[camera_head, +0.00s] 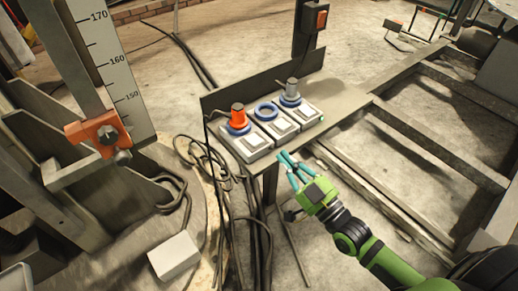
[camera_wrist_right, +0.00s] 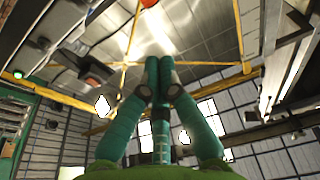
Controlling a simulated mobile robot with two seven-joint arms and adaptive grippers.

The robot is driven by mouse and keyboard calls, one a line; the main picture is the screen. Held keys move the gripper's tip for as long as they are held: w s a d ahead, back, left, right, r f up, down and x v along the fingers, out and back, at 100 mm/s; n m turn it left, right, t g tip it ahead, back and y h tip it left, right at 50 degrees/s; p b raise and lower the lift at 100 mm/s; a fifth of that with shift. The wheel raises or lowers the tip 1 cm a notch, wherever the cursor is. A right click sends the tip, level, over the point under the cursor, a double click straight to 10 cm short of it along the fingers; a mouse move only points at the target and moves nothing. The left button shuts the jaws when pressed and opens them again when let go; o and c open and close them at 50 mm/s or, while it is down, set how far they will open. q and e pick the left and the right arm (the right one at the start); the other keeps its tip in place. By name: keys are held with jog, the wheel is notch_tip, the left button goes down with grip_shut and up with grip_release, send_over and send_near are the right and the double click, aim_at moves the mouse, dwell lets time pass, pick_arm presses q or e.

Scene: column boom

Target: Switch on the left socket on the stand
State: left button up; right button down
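The stand (camera_head: 350,100) holds three sockets in a row. The left socket (camera_head: 245,144) has a blue ring, an orange-red plug (camera_head: 238,115) standing in it and a pale switch plate at its front. The right socket (camera_head: 291,100) holds a grey plug (camera_head: 292,87). I cannot tell the switch positions. My right gripper (camera_head: 285,157) is in front of the stand's near edge, to the right of the left socket and apart from it. In the right wrist view its fingertips (camera_wrist_right: 160,62) meet with nothing between them. My left gripper is out of view.
A dark upright plate (camera_head: 265,82) runs behind the sockets. A post with an orange switch box (camera_head: 320,20) stands behind it. Cables (camera_head: 205,160) hang and coil left of the stand. A scaled column (camera_head: 110,60) is at left, and a metal frame (camera_head: 440,120) at right.

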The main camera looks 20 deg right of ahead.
jog(key=shift+w, duration=0.15)
notch_tip(320, 180, up, 2)
send_over(254, 140)
jog(key=s, duration=0.3)
jog(key=shift+w+d+r+b, duration=0.1)
jog(key=shift+w+d+b, duration=0.2)
jog(key=shift+d, duration=0.1)
jog(key=f, duration=0.1)
jog(key=f+b, duration=0.1)
jog(key=f, duration=0.1)
jog(key=shift+s+d+f, duration=0.1)
jog(key=shift+s+d, duration=0.05)
jog(key=shift+s, duration=0.25)
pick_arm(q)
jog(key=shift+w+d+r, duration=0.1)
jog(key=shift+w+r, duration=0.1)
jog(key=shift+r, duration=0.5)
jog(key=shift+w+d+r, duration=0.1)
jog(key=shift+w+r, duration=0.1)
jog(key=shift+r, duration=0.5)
pick_arm(e)
jog(key=shift+s+f, duration=0.1)
jog(key=shift+f, duration=0.4)
